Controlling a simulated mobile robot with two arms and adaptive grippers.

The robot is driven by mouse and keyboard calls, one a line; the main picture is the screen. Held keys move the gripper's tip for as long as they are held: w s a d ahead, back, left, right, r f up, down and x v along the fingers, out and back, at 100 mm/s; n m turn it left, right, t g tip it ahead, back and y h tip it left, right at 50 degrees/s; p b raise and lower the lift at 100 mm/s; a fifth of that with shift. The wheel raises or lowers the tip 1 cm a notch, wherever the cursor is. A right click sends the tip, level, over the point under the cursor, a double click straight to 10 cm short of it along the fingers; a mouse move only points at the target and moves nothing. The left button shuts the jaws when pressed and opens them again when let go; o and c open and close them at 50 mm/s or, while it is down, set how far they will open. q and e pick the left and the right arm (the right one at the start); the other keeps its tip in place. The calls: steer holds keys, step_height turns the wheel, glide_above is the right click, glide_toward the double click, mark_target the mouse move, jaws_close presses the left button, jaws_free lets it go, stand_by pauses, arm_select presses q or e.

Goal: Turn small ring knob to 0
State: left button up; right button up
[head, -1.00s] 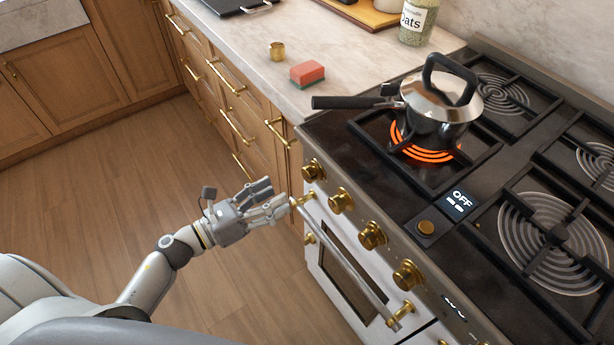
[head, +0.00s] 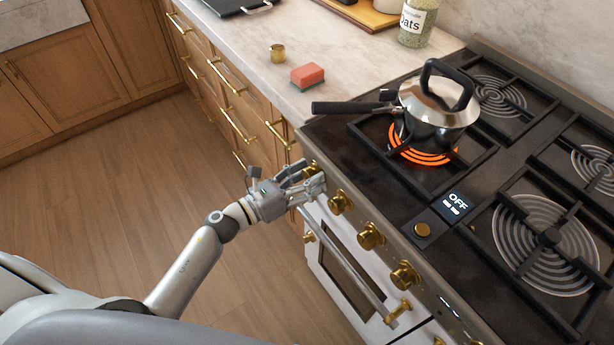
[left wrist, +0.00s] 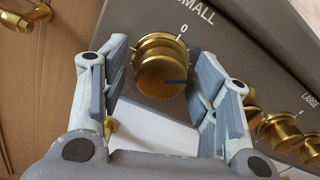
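The small ring knob (left wrist: 160,68) is a brass knob on the stove's front panel. In the left wrist view it sits below the word SMALL and a 0 mark (left wrist: 184,28). A dark line on its face points right, not up at the 0. My left gripper (left wrist: 162,80) is open, with one finger on each side of the knob; I cannot tell whether either touches it. In the head view my left gripper (head: 312,182) is at the leftmost knob (head: 313,167), partly hiding it. My right gripper is not in view.
A lidded pot (head: 437,105) stands on a glowing orange burner (head: 420,155). More brass knobs (head: 370,236) run along the panel to the right. The oven handle (head: 350,265) lies below. A display (head: 457,203) reads OFF. A red sponge (head: 308,75) lies on the counter.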

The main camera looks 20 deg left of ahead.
arm_select(q)
steer(key=c, duration=0.9)
steer(key=shift+o, duration=0.2)
steer(key=shift+n, duration=0.6)
steer(key=n+p, duration=0.1)
steer(key=n, duration=0.3)
steer(key=shift+p, duration=0.4)
steer(key=n+p, duration=0.1)
steer(key=n, duration=0.3)
steer(key=shift+r, duration=0.1)
steer(key=shift+s+n+p, duration=0.1)
steer(key=shift+n+p, duration=0.45)
steer(key=shift+n, duration=0.75)
